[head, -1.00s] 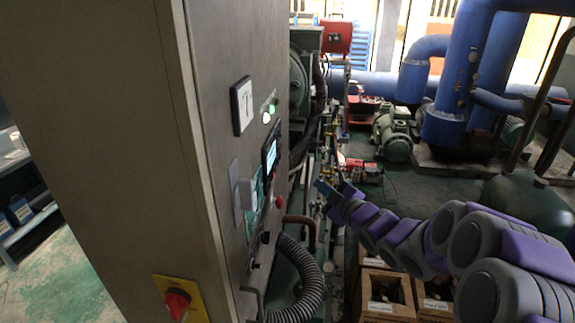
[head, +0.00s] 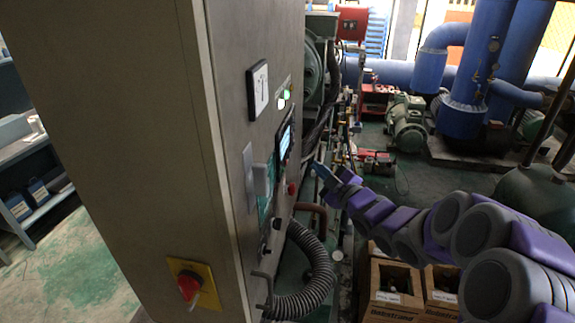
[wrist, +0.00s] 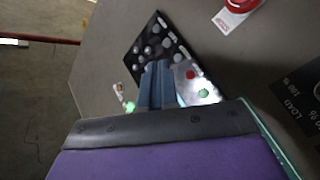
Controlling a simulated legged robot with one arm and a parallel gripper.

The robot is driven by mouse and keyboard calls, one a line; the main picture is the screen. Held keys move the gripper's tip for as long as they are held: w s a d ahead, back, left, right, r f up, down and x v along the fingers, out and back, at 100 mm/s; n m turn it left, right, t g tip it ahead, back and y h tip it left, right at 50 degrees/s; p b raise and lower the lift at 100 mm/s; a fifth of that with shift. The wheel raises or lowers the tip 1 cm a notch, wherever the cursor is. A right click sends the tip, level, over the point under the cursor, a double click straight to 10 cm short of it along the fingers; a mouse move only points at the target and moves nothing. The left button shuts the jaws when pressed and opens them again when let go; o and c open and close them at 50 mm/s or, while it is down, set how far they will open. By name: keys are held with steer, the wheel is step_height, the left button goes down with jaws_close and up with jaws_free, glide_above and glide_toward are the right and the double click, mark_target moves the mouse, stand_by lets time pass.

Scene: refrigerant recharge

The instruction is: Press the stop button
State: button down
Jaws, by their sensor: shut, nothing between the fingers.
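The control panel (head: 284,142) is on the side face of the tall grey cabinet, seen at a steep angle in the head view. In the wrist view it is a dark keypad (wrist: 150,45) beside a pale section with a small red button (wrist: 190,74) and a green button (wrist: 204,93). A larger red button (wrist: 240,4) with a white label is cut off at the top; a red knob (head: 292,188) shows below the screen in the head view. My gripper (wrist: 158,68) is shut and empty, in front of the panel. Contact cannot be told.
A yellow-backed red switch (head: 189,284) sits low on the cabinet (head: 115,130). A grey corrugated hose (head: 318,270) curves out below the panel. Wooden crates (head: 395,290) stand under my arm. Blue pipes (head: 465,80) and a green motor (head: 405,122) are behind.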

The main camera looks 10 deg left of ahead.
steer(key=shift+w+a+b, duration=0.1)
steer(key=shift+a+b, duration=0.6)
steer(key=shift+a, duration=1.7)
steer(key=shift+a, duration=0.1)
steer(key=shift+a, duration=0.3)
steer(key=shift+a+b, duration=0.35)
steer(key=shift+b, duration=0.05)
stand_by(0.6)
steer(key=shift+d, duration=0.8)
steer(key=shift+s+d+p, duration=0.2)
steer(key=shift+d+p, duration=0.65)
steer(key=shift+d, duration=1.65)
